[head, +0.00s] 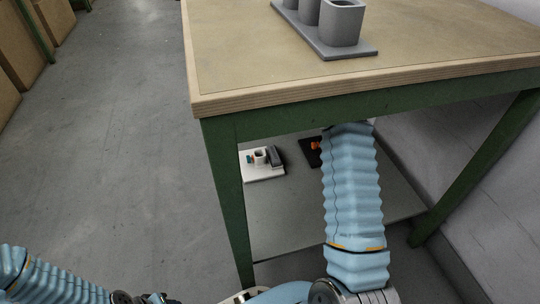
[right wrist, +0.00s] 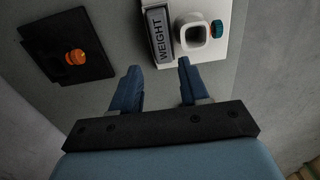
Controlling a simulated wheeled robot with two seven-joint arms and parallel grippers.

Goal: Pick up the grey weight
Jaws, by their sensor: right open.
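In the head view the weight (head: 275,156) is small and dark, on the shelf under the table. My right gripper (right wrist: 159,67) is open and empty. Its two blue fingers point at the weight's near end, with a gap visible between them and it. In the head view my right arm reaches under the tabletop and its gripper is hidden. My left gripper does not show.
A black plate (right wrist: 65,45) with an orange knob (right wrist: 76,57) lies left of the tray in the wrist view. The green-framed table's wooden top (head: 260,60) overhangs the shelf (head: 290,215). A grey holder with cups (head: 340,25) stands on top. Bare shelf shows in front of the tray.

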